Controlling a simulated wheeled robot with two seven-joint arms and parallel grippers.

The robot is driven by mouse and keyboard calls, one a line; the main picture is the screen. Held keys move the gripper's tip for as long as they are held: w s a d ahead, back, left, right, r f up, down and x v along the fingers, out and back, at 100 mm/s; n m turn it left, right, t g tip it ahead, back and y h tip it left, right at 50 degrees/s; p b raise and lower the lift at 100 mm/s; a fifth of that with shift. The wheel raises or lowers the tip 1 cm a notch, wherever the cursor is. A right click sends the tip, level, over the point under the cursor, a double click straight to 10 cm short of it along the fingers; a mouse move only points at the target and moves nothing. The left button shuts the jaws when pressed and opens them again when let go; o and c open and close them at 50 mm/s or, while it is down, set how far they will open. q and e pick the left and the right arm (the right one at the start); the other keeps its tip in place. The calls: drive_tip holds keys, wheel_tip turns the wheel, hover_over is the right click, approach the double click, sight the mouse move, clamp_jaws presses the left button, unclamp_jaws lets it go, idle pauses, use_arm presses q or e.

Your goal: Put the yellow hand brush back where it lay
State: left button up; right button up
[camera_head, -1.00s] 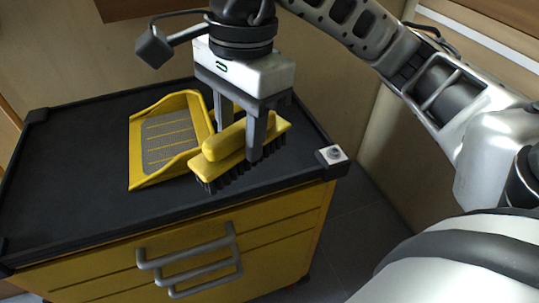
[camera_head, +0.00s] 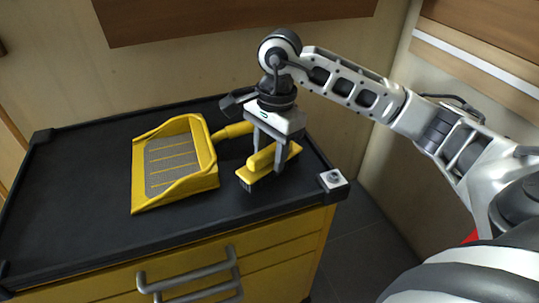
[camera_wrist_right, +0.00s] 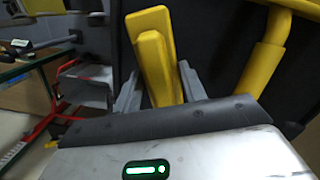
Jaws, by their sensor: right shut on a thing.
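The yellow hand brush (camera_head: 261,165) with dark bristles is at the right side of the dark cart top (camera_head: 75,185), right of the yellow dustpan (camera_head: 203,184). My right gripper (camera_head: 267,152) is shut on the brush from above. In the right wrist view the brush (camera_wrist_right: 152,50) sits between the two grey fingers. The brush is at or just above the cart top; I cannot tell whether its bristles touch. The dustpan's handle (camera_head: 232,131) points toward the gripper, beside the brush, and also shows in the right wrist view. My left gripper is not in view.
The cart top has a raised black rim, with a small pale block (camera_head: 333,180) at its front right corner. The left part of the top is clear. Yellow drawers with grey handles (camera_head: 190,272) are below. A wall stands behind.

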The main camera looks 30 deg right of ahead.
drive_tip(key=shift+f, duration=0.9)
drive_tip(key=shift+f, duration=0.2)
drive_tip(key=o, duration=1)
drive_tip(key=shift+r, duration=0.1)
drive_tip(key=shift+r+p, duration=0.3)
drive_tip(key=r, duration=0.4)
drive_tip(key=d+r, duration=0.1)
drive_tip(key=r, duration=0.2)
drive_tip(key=r+b, duration=0.1)
drive_tip(key=r, duration=0.3)
drive_tip(key=shift+w+d+r, duration=0.1)
drive_tip(key=shift+d+r, duration=0.05)
drive_tip(key=shift+r, duration=0.15)
